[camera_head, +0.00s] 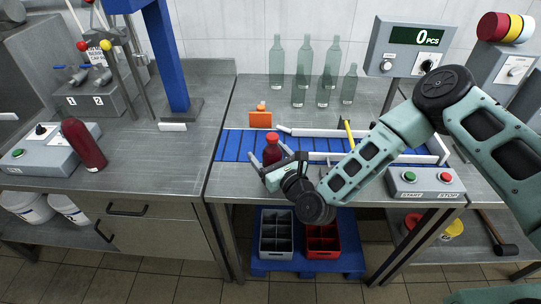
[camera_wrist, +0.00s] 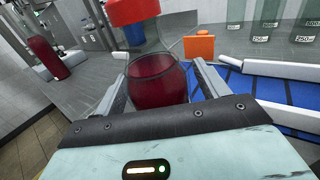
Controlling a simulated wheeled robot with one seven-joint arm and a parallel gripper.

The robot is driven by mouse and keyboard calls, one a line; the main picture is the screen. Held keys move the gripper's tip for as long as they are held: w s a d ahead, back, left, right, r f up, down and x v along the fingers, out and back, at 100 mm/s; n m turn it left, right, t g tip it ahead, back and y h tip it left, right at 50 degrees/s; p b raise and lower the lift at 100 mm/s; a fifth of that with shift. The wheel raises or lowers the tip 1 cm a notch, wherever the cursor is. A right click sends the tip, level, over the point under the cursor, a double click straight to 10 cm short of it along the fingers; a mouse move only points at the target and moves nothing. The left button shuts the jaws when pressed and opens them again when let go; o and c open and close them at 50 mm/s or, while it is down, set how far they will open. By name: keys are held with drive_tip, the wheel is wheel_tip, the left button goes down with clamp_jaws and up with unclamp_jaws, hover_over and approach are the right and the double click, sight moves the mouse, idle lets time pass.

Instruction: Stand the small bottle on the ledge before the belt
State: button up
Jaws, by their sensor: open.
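A small clear bottle of dark red liquid with a red cap (camera_head: 272,153) is upright at the left front end of the blue belt (camera_head: 232,146). In the wrist view the bottle (camera_wrist: 157,82) is between my fingers, with a visible gap on the right; its base is hidden by my gripper. My gripper (camera_head: 279,160) is open around the bottle, coming from the front right. The ledge (camera_head: 216,180) is the grey metal strip in front of the belt. I cannot tell whether the bottle rests on it.
An orange block (camera_head: 260,119) stands behind the belt, and several empty glass bottles (camera_head: 304,60) stand farther back. A START/STOP box (camera_head: 425,183) is at the right front. A dark red cylinder (camera_head: 84,145) is on the left counter. The ledge left of my gripper is clear.

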drive_tip(key=shift+r, duration=0.25)
drive_tip(key=b+v, duration=0.3)
drive_tip(key=v, duration=0.9)
drive_tip(key=s+a+r+n+g+h, duration=0.1)
drive_tip(key=s+a+n+g, duration=0.15)
drive_tip(key=n+g, duration=0.65)
drive_tip(key=s+a+n+g, duration=0.15)
drive_tip(key=s+n, duration=0.25)
drive_tip(key=n, duration=1.1)
drive_tip(key=s+d+r+n+g+h, duration=0.4)
drive_tip(key=s+d+r+n+h, duration=0.4)
drive_tip(key=s+d+r+n, duration=0.4)
wheel_tip(320, 180, up, 3)
drive_tip(key=s+n, duration=0.1)
drive_tip(key=s, duration=0.2)
drive_tip(key=shift+d+f+g, duration=0.15)
drive_tip(key=shift+d+g, duration=0.15)
drive_tip(key=shift+g, duration=0.05)
